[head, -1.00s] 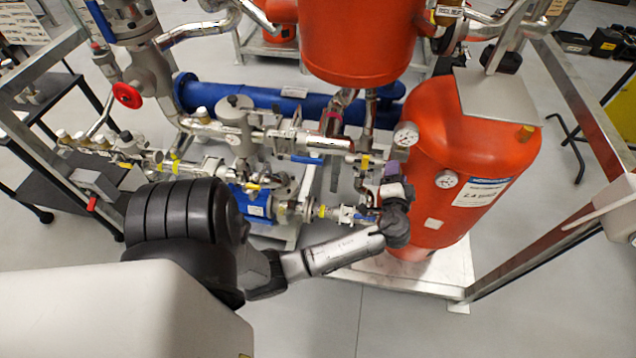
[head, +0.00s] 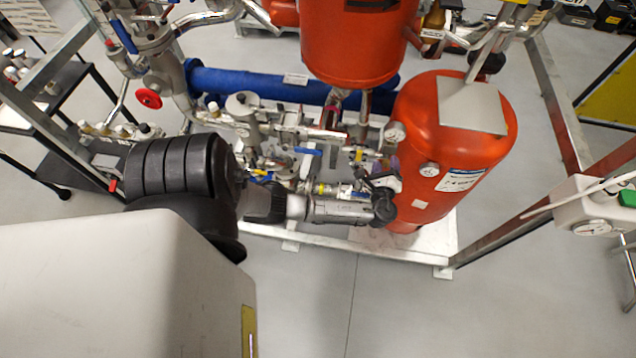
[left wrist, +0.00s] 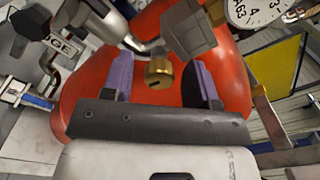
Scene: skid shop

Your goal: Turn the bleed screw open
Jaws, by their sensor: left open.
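The bleed screw appears to be the small brass cylinder with a dark slot in the left wrist view (left wrist: 160,73), below grey metal fittings. My left gripper (left wrist: 163,80) is open, its two purple fingers standing apart on either side of the brass piece in that picture. I see no finger touching it, and the depth between them is hard to tell. In the head view my left gripper (head: 385,175) is at the pipework beside the lower left of the red tank (head: 455,130). The screw cannot be made out there. My right gripper is not in view.
Crowded pipes and valves, with a blue pipe (head: 250,85) behind, lie left of the tank. A pressure gauge (left wrist: 253,10) is close at the upper right of the wrist view. A white box (head: 590,205) with a gauge stands right. The floor (head: 400,310) in front is clear.

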